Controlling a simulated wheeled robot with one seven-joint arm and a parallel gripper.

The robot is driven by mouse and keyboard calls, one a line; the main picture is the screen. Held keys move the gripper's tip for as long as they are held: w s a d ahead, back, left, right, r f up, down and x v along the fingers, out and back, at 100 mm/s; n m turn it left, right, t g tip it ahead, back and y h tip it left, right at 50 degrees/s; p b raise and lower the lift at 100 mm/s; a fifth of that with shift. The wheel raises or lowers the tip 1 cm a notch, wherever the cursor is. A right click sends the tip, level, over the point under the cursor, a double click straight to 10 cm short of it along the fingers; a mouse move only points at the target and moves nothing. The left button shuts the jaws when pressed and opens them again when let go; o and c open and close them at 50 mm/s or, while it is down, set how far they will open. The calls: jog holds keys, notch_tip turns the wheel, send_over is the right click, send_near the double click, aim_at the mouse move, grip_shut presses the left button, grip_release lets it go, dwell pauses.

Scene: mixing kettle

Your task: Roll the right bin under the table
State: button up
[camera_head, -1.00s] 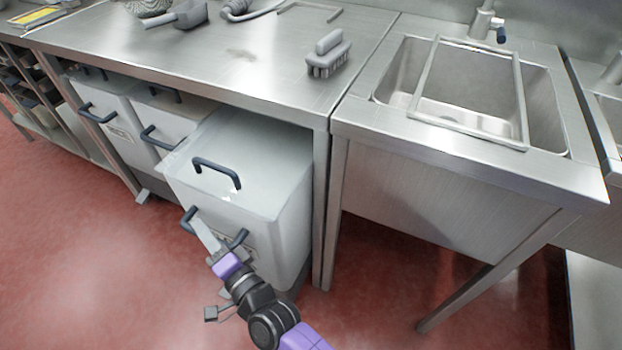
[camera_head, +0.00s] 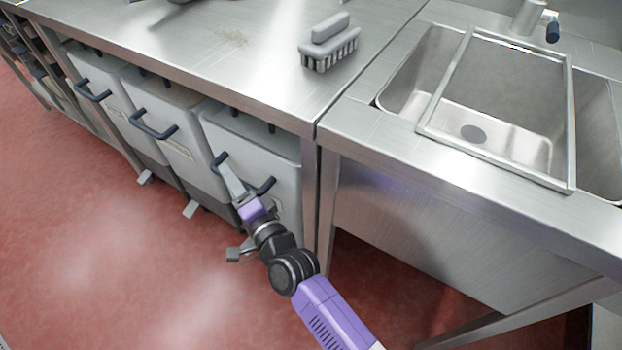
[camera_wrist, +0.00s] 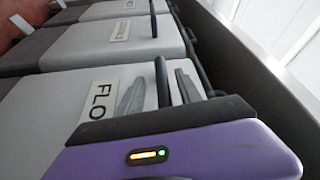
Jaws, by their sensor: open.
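The right bin (camera_head: 285,170) is a pale grey box with a dark front handle (camera_head: 262,186). It stands under the steel table (camera_head: 215,45), its front about in line with the other bins. My gripper (camera_head: 230,178) is at its front by the handle, covering part of it. In the wrist view the right bin (camera_wrist: 65,103) carries a label starting "FLO". There the dark handle (camera_wrist: 162,80) passes between the two fingers of my gripper (camera_wrist: 158,92), which are apart. I cannot tell whether a finger touches the handle.
The middle bin (camera_head: 180,140) and left bin (camera_head: 98,85) stand to the left under the same table. A table leg (camera_head: 327,195) is close on the right, beside the sink (camera_head: 490,120). A brush (camera_head: 330,45) lies on the table. Red floor in front is clear.

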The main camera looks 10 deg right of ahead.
jog(key=shift+r, duration=0.1)
jog(key=b+v, duration=0.3)
jog(key=v, duration=0.4)
jog(key=shift+a+r, duration=0.1)
dwell(0.6)
